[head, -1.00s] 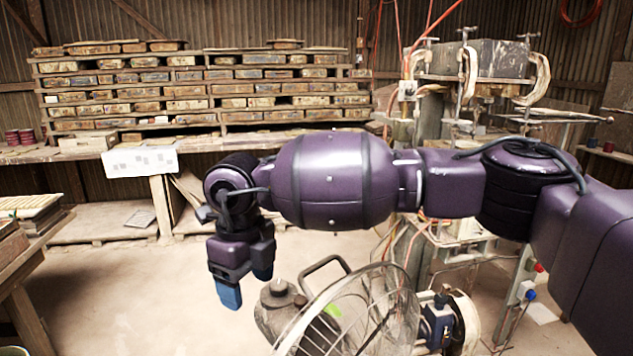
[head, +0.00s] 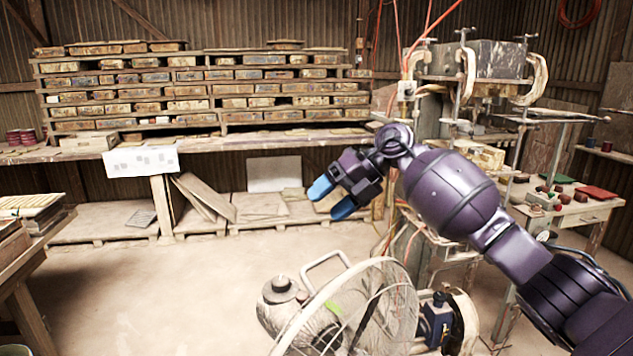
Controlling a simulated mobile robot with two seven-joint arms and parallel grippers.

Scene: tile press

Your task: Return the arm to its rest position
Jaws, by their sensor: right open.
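My right arm, purple with black joints, comes in from the lower right. Its gripper (head: 332,198) has blue fingertips and points left and down. The two fingers are apart with nothing between them. The gripper is in the air in front of the workbench and shelves, above and behind the fan in the picture. The arm covers part of the tile press (head: 478,62) stand. My left arm and gripper do not show.
A wire-caged fan (head: 345,310) and a grey can (head: 283,297) stand at the bottom centre. A side table (head: 585,212) with red pieces is at right. Stacked boards (head: 25,212) lie at the left edge. The floor (head: 170,290) between is clear.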

